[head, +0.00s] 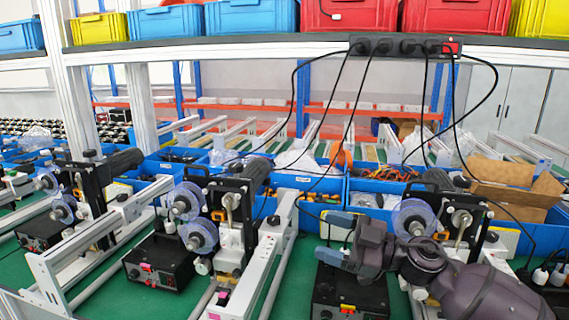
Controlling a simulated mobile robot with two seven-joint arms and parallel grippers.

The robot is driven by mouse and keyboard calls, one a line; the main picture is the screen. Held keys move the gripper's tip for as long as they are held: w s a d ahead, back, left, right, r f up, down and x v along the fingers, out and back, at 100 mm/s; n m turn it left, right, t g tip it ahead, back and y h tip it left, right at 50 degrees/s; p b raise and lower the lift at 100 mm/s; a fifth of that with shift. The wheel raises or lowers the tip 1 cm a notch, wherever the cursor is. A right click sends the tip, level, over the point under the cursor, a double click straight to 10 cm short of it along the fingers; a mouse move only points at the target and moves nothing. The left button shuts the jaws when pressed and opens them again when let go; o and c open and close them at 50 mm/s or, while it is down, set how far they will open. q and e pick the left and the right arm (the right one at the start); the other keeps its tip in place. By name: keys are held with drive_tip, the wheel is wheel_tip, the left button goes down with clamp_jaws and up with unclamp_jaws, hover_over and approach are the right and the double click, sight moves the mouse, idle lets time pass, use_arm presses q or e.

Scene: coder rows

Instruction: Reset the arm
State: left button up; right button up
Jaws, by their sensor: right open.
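My right arm comes in from the lower right, dark purple-grey. Its gripper (331,237) points left, with its two fingers apart and nothing seen between them. It is in front of the right-hand coder machine (458,222), above a black control box (350,296). I cannot tell whether it touches anything there. The arm hides part of that machine's lower body. A middle coder machine (232,205) with clear blue-tinted reels stands to the left of the gripper. My left gripper is not in view.
A green-topped bench (110,281) carries the machines and white rail frames (262,262). Blue bins (376,190) line the back, with an open cardboard box (515,185) at right. Black cables hang from a power strip (405,46) on the shelf above, which holds coloured crates (252,17).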

drive_tip(key=s+d+f+m+t+h, duration=0.45)
drive_tip(key=d+f+m+h, duration=0.35)
drive_tip(key=m+h, duration=0.2)
drive_tip(key=s+d+f+m+t+h, duration=0.4)
drive_tip(key=s+d+f+m+h, duration=0.1)
drive_tip(key=d+f+m+h, duration=0.3)
drive_tip(key=s+d+f+g, duration=0.1)
drive_tip(key=s+f+g, duration=0.25)
drive_tip(key=s, duration=0.45)
drive_tip(key=s+d+f+m+g+h, duration=0.1)
drive_tip(key=s+f+g, duration=0.25)
drive_tip(key=s, duration=0.35)
drive_tip(key=s+d+f+g, duration=0.1)
drive_tip(key=s+f+g, duration=0.25)
drive_tip(key=s, duration=0.45)
drive_tip(key=w+f+t, duration=0.7)
drive_tip(key=w+f, duration=0.1)
drive_tip(key=f, duration=0.1)
drive_tip(key=shift+a+f+n, duration=0.2)
drive_tip(key=shift+f+n, duration=0.15)
drive_tip(key=shift+n, duration=0.05)
